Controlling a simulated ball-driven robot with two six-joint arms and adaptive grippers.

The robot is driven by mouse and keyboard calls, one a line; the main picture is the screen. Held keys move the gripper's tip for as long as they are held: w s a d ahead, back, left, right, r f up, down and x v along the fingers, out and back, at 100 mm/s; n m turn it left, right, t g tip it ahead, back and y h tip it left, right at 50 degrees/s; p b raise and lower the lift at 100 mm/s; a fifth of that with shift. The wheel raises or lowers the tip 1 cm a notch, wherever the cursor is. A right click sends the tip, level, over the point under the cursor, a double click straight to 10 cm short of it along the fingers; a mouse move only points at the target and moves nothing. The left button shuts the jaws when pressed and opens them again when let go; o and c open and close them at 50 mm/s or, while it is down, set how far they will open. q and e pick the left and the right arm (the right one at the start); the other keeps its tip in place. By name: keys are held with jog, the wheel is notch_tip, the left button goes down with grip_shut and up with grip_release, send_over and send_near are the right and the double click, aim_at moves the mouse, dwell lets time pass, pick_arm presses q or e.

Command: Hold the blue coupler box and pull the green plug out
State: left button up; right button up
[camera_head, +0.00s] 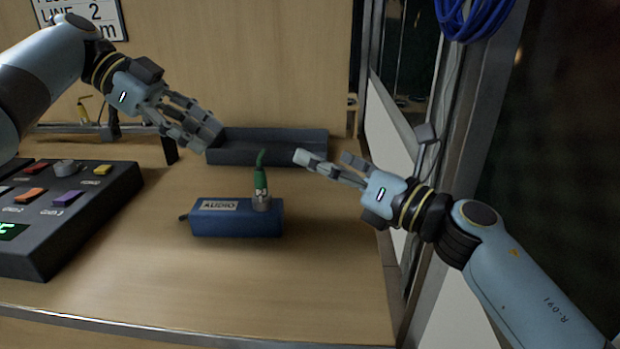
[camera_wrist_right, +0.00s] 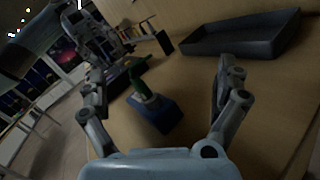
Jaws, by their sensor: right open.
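The blue coupler box (camera_head: 235,223), labelled AUDIO, lies on the wooden table in the head view. The green plug (camera_head: 260,181) stands upright in a socket at the right end of its top. The box (camera_wrist_right: 163,114) and plug (camera_wrist_right: 139,86) also show between my right fingers in the right wrist view. My left gripper (camera_head: 207,137) is above the table, up and left of the box, apart from it; its finger gap is hard to judge. My right gripper (camera_head: 331,164) is open and empty, to the right of the plug and apart from it.
A dark open tray (camera_head: 268,152) lies behind the box. A control panel with coloured buttons (camera_head: 75,205) stands at the left. A window frame and wall bound the right side. The table in front of the box is clear.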

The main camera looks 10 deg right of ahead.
jog(key=s+a+n+g+y, duration=0.1)
jog(key=s+a+n+g, duration=0.1)
jog(key=s+a+n, duration=0.35)
jog(key=n, duration=0.2)
send_near(271, 208)
jog(key=shift+m+x, duration=0.25)
jog(key=shift+x, duration=0.8)
jog(key=x, duration=0.7)
jog(key=shift+w+a, duration=0.2)
jog(key=shift+w, duration=0.05)
jog(key=shift+c, duration=0.4)
